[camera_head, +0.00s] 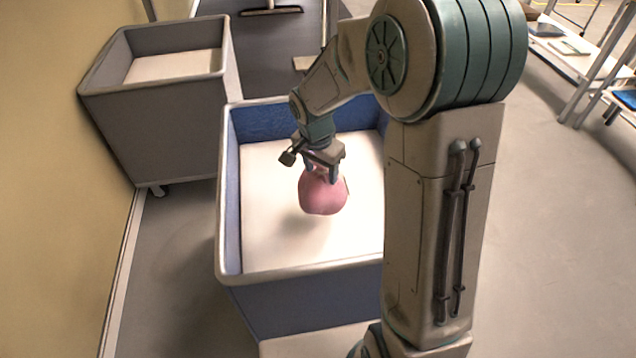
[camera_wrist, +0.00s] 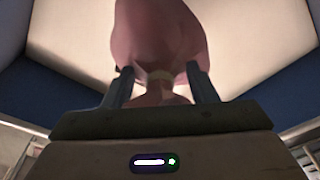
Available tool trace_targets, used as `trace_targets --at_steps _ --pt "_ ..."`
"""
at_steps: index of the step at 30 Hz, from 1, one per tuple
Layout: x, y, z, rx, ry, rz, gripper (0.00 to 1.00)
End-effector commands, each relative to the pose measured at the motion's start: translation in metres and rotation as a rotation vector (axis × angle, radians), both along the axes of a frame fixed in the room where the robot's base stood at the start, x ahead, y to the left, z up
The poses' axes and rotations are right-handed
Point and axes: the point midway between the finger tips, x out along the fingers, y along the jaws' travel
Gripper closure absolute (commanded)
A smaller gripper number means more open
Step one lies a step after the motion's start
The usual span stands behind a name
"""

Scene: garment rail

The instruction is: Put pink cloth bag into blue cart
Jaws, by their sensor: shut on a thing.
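The pink cloth bag (camera_head: 322,193) hangs from my gripper (camera_head: 321,172), inside the outline of the blue cart (camera_head: 228,190). The cart has blue walls, a pale rim and a white floor. In the wrist view, the two fingers of my gripper (camera_wrist: 160,86) are shut on the narrow neck of the bag (camera_wrist: 158,35), and its round body extends beyond them. A soft shadow lies on the white floor near the bag, so it seems held above it; the exact gap is hard to tell. My arm hides the cart's right side.
A grey cart (camera_head: 150,110) with a white floor stands behind and left, close to the yellow wall (camera_head: 50,150). A shelf rack (camera_head: 590,65) stands at the far right. Grey floor (camera_head: 550,220) at the right is clear.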

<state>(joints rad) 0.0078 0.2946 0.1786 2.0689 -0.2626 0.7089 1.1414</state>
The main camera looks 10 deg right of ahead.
Motion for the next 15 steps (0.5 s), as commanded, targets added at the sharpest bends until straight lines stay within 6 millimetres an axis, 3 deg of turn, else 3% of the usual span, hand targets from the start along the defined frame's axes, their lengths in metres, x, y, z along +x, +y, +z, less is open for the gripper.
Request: trace_targets --at_steps 5,15 --pt "0.007 0.007 -0.007 -0.001 -0.001 0.000 1.00" --pt "0.006 0.006 -0.046 -0.001 -0.001 0.000 1.00"
